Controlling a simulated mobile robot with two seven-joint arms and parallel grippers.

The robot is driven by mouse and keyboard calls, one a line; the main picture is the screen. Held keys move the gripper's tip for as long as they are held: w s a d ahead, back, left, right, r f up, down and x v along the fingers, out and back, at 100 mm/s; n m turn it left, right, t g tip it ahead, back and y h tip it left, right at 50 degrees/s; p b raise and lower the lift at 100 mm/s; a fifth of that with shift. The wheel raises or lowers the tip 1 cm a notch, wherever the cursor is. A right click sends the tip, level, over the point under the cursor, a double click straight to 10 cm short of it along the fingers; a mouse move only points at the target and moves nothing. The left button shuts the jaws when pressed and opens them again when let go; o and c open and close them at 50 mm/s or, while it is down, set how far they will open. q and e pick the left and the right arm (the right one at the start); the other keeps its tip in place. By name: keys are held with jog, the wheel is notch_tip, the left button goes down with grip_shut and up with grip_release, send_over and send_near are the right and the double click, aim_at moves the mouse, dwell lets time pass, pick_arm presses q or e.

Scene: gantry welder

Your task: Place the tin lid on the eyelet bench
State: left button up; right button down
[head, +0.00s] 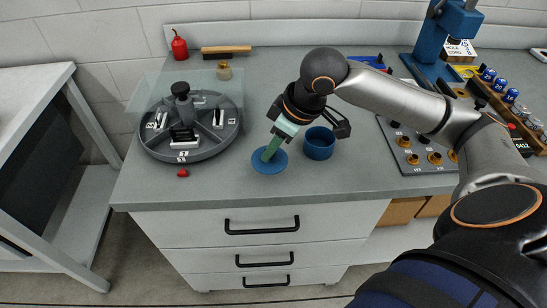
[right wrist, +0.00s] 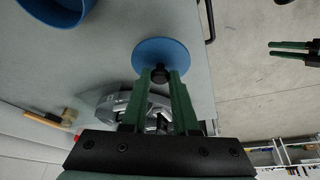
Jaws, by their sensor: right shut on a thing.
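The tin lid (head: 268,161) is a flat blue disc with a dark knob, seen also in the right wrist view (right wrist: 160,55). My right gripper (head: 270,150), with green fingers, is shut on the knob (right wrist: 160,74). The lid is low over the grey bench top (head: 230,190), near its front edge; I cannot tell whether it touches. The open blue tin (head: 319,143) stands just right of the lid, apart from it. My left gripper (right wrist: 290,50) shows only in the right wrist view, over the floor, its fingers apart and empty.
A round divided tray (head: 215,148) with a clear cover stands left of the lid. A small red piece (head: 183,173) lies by the front edge. A grey plate with brass parts (head: 410,158) and a blue press (head: 431,42) are at right.

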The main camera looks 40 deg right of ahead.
aim_at(274, 157)
jog(key=f, duration=0.2)
jog(key=f+b, duration=0.1)
jog(key=shift+w+d+f, duration=0.2)
jog(key=shift+d+f, duration=0.05)
jog(key=shift+f, duration=0.3)
jog(key=shift+r, duration=0.1)
jog(key=c, duration=0.9)
grip_release()
jog(key=shift+o, duration=1.1)
